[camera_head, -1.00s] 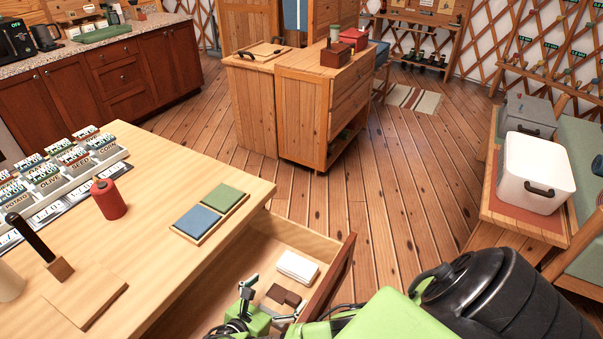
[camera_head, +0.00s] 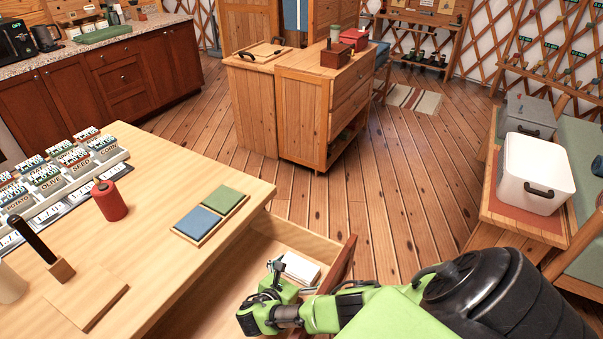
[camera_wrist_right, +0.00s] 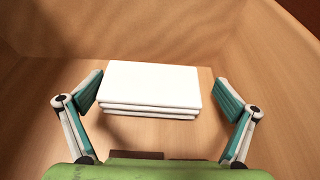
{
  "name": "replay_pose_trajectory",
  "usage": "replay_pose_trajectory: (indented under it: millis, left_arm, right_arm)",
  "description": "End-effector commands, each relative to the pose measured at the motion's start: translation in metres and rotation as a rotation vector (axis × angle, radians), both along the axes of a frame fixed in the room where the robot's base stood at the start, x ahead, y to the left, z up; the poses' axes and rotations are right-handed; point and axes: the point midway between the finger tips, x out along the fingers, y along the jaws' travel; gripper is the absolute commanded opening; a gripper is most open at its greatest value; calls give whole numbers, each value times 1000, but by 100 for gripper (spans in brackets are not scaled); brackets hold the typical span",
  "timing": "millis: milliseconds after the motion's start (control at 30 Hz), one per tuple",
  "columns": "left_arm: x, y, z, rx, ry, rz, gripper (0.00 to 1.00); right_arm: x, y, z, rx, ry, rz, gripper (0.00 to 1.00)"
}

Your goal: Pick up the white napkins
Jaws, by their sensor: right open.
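The white napkins (camera_head: 300,267) lie as a neat stack in the open drawer (camera_head: 215,296) below the wooden counter. In the right wrist view the stack of white napkins (camera_wrist_right: 153,86) lies flat on the drawer floor, with several folded layers showing at its near edge. My right gripper (camera_head: 277,276) is inside the drawer, just on the near-left side of the stack, and covers part of it. In the wrist view its two fingers (camera_wrist_right: 157,92) are spread wide, one on each side of the stack, with gaps between. My left gripper is not in view.
A dark brown block (camera_wrist_right: 150,155) shows at the lower edge of the wrist view, partly hidden by my gripper. Drawer walls surround the napkins. On the counter stand a red canister (camera_head: 109,200) and blue and green tiles (camera_head: 198,222).

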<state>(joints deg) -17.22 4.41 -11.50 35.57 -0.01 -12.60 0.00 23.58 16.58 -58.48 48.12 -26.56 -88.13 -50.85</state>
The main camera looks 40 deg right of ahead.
Motion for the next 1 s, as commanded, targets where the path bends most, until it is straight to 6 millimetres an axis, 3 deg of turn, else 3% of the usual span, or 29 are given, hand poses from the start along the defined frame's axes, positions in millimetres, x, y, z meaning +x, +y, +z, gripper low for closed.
replay_pose_trajectory:
  millis: [167,333,767,1000]
  left_arm:
    - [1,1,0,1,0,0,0]
    - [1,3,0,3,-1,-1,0]
    - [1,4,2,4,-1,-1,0]
    - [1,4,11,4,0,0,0]
  right_arm:
    - [0,0,0,1,0,1,100]
    - [0,0,0,1,0,0,60]
    - [0,0,3,1,0,0,61]
    - [0,0,26,2,-2,0,61]
